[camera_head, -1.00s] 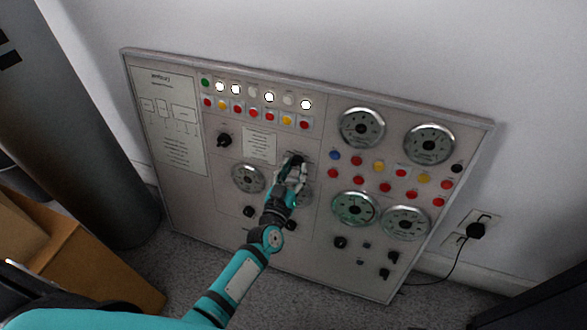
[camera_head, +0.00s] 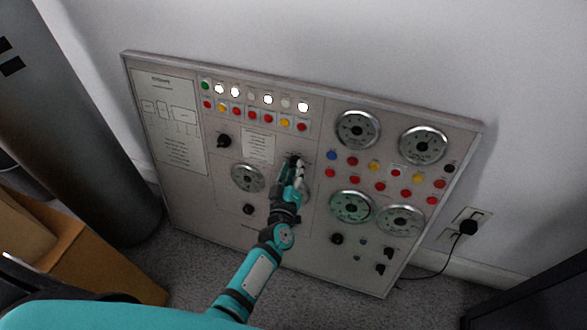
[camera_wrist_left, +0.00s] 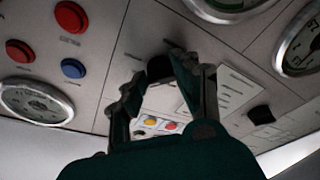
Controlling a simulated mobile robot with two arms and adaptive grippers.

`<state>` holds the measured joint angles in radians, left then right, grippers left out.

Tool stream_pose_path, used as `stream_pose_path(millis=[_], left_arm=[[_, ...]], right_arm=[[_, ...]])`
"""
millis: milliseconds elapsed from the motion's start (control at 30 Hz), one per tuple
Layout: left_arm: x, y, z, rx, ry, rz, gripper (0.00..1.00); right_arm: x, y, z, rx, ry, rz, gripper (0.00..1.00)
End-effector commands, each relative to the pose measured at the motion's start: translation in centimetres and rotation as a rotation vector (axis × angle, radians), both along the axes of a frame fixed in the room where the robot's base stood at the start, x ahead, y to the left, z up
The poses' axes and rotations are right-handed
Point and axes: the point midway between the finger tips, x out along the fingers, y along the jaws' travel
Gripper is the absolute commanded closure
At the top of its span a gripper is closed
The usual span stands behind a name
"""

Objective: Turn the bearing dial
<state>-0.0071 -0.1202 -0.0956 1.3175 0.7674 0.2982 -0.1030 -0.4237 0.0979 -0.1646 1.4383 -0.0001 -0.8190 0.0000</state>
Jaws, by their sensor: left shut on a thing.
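A grey control panel (camera_head: 190,200) leans against the wall. My left gripper (camera_head: 295,163) reaches its middle and is shut on a small black dial, which the fingers mostly hide in the head view. In the left wrist view the black dial (camera_wrist_left: 160,67) shows between the fingertips of the gripper (camera_wrist_left: 157,78). I take it for the bearing dial, but its label is too small to read. Its exact angle cannot be told. My right gripper is not in view.
Another black knob (camera_head: 223,140) and a round gauge (camera_head: 248,177) sit left of the gripper. Rows of lamps and buttons (camera_head: 254,115) lie above. Larger gauges (camera_head: 352,206) are on the right. A cardboard box (camera_head: 95,255) stands at lower left; a plug (camera_head: 468,227) is at right.

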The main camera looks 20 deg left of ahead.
Motion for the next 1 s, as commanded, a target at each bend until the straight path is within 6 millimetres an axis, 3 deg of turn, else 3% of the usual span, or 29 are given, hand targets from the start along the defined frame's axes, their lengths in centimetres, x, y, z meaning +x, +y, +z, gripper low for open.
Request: stream_pose_path(millis=[467, 500, 633, 1000], left_arm=[[-0.04, 0.01, -0.09, -0.015, 0.002, 0.003, 1.00], [-0.04, 0.01, -0.09, -0.015, 0.002, 0.003, 0.66], [-0.04, 0.01, -0.08, -0.014, 0.002, 0.003, 0.49], [-0.64, -0.09, -0.08, -0.014, 0.003, 0.002, 0.47]], right_arm=[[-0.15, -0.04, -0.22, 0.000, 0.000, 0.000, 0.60], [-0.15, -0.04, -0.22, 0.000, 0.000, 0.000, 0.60], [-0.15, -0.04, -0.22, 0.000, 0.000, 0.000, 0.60], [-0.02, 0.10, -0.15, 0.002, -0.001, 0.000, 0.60]])
